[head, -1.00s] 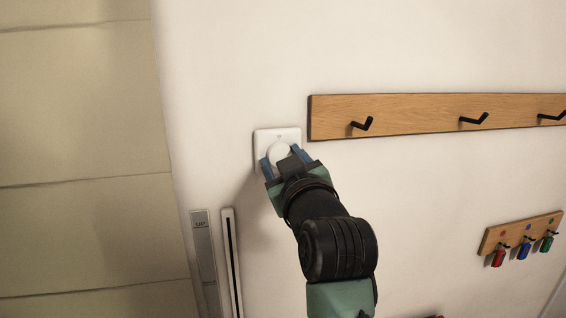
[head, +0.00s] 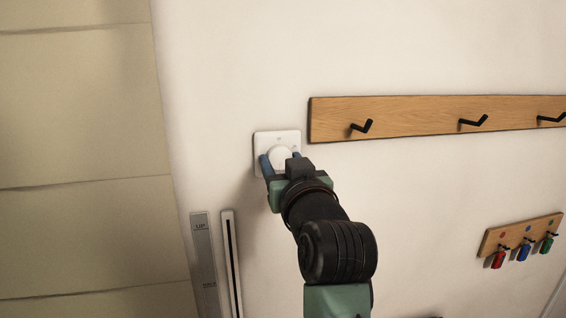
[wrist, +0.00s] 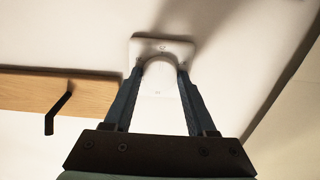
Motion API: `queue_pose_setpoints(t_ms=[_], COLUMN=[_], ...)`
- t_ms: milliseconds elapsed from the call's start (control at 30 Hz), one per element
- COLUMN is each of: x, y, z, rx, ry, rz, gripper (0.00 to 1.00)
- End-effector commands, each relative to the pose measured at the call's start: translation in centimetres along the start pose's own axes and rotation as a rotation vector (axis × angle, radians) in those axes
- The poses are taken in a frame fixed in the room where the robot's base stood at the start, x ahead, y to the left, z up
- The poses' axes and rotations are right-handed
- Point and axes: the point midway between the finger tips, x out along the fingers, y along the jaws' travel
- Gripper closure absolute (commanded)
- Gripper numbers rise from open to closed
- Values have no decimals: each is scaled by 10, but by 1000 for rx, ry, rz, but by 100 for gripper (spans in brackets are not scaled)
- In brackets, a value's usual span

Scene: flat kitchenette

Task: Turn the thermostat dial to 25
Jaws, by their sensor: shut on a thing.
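The thermostat is a white square plate (head: 262,138) on the wall with a round white dial (head: 280,155) on it. In the wrist view the plate (wrist: 145,44) shows behind the dial (wrist: 160,80). My gripper (head: 280,162) reaches the dial from below right in the head view. Its two blue fingers lie on either side of the dial, and my gripper (wrist: 157,78) is shut on it in the wrist view. Small marks show on the plate and dial, but the numbers are too small to read.
A wooden rail (head: 420,118) with black hooks is on the wall to the right of the thermostat. A small key rack (head: 520,236) hangs at lower right. A grey strip marked UP (head: 203,260) and a white slotted strip (head: 231,262) are below. The wall above is clear.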

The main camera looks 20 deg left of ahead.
Motion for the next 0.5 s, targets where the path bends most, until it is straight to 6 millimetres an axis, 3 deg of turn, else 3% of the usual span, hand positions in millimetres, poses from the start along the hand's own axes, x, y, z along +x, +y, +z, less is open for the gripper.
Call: queue_pose_setpoints(t_ms=[133,167,300,500], x=[0,0,0,0], y=[0,0,0,0], z=[2,2,1,1], rx=[0,-1,-1,-2], ry=[-3,-3,-3,-1], rz=[0,0,0,0], gripper=[99,42,16,13])
